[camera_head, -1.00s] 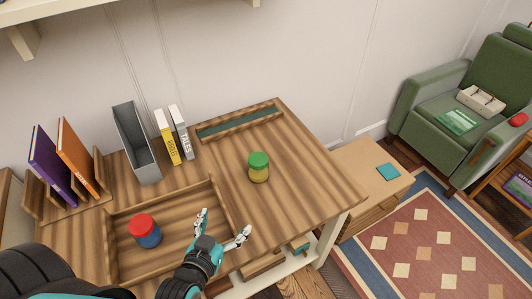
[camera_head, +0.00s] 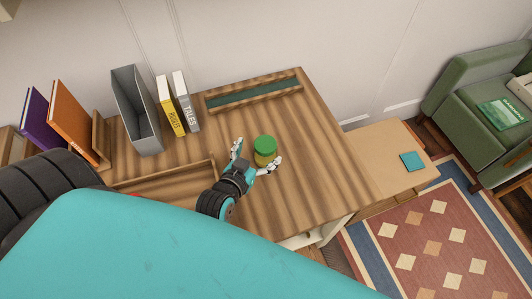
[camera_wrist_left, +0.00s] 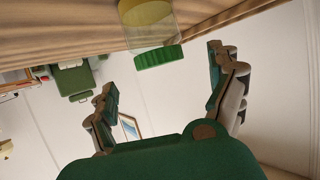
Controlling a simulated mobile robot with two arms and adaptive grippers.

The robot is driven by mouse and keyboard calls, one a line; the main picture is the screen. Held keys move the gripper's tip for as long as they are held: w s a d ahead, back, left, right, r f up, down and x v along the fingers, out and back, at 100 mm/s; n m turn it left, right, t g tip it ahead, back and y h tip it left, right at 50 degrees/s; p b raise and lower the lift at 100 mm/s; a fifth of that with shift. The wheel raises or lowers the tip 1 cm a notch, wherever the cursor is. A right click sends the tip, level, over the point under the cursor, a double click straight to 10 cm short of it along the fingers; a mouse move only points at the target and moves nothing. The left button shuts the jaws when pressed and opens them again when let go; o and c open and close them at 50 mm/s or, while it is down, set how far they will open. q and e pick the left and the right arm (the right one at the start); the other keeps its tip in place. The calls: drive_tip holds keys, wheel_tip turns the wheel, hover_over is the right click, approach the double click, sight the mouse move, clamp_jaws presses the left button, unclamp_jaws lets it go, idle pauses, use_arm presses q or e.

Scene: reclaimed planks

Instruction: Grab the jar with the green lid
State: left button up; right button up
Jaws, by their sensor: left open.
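The jar with the green lid (camera_head: 264,148) stands upright on the wooden desk top; its yellow lower part shows below the lid. My left gripper (camera_head: 256,158) is open at the jar, with one finger to the left of it and one at its right front. In the left wrist view the jar (camera_wrist_left: 150,25) appears upside down, ahead of and between the open fingers (camera_wrist_left: 163,75), with a gap between it and them. Whether a finger touches the jar in the head view I cannot tell. My right gripper is not in view.
A grey file holder (camera_head: 137,110), yellow book (camera_head: 171,107) and white book (camera_head: 186,101) stand behind. A narrow recessed box (camera_head: 254,91) lies at the back. The desk's right side is clear.

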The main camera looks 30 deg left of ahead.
sight(264, 147)
use_arm(q)
drive_tip(key=x, duration=0.6)
drive_tip(key=shift+s+r, duration=0.15)
drive_tip(key=shift+c, duration=1.1)
drive_tip(key=c, duration=1.6)
